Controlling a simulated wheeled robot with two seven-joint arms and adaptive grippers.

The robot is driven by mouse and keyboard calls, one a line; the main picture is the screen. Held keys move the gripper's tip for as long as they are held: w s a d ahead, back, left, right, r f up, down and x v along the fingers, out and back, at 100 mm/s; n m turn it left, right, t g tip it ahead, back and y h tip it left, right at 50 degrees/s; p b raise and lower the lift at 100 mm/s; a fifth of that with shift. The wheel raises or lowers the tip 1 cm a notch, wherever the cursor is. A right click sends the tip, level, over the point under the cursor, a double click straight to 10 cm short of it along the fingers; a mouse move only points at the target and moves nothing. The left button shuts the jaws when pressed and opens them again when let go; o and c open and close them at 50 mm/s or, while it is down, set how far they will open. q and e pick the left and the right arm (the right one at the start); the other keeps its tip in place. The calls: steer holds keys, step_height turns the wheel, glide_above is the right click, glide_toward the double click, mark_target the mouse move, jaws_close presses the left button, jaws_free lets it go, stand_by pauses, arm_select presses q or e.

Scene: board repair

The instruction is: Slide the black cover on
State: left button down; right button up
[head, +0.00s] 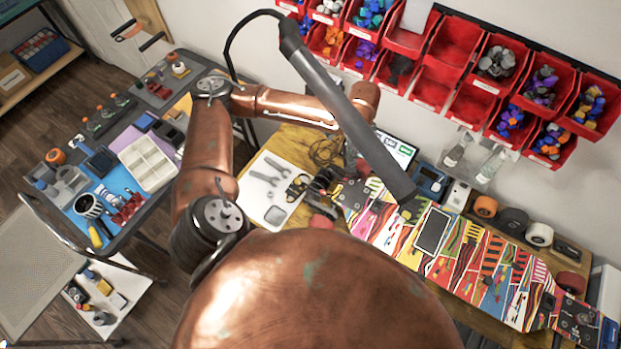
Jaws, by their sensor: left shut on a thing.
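My left arm reaches over the workbench, and its gripper (322,186) is at the left end of a colourful patterned board (483,265). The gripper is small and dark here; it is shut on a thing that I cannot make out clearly. A dark flat rectangle with a pale rim (433,231) lies on the middle of the board. I cannot tell whether it is the black cover, and no other piece is plainly the cover. My right gripper is not in view.
A grey lamp tube (345,112) hangs across the bench. A white tray (266,188) with tools lies left of the gripper. Wheels (512,221) and a blue device (431,183) line the back edge. Red bins (453,49) hang on the wall. A side table (118,196) is crowded.

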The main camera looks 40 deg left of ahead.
arm_select(q)
steer(key=s+a+f+m+p, duration=0.3)
steer(key=s+m, duration=0.3)
steer(key=m, duration=0.6)
steer(key=s+a+f+m+p, duration=0.3)
steer(key=s+f+m, duration=0.2)
steer(key=m, duration=0.8)
steer(key=shift+s+a+f+p, duration=0.2)
steer(key=shift+s+a+p, duration=0.1)
steer(key=shift+s, duration=0.5)
steer(key=shift+w+p, duration=0.1)
steer(key=shift+p, duration=0.75)
steer(key=shift+f, duration=0.15)
steer(key=shift+f, duration=0.45)
steer(key=shift+p, duration=0.4)
steer(key=shift+p, duration=0.3)
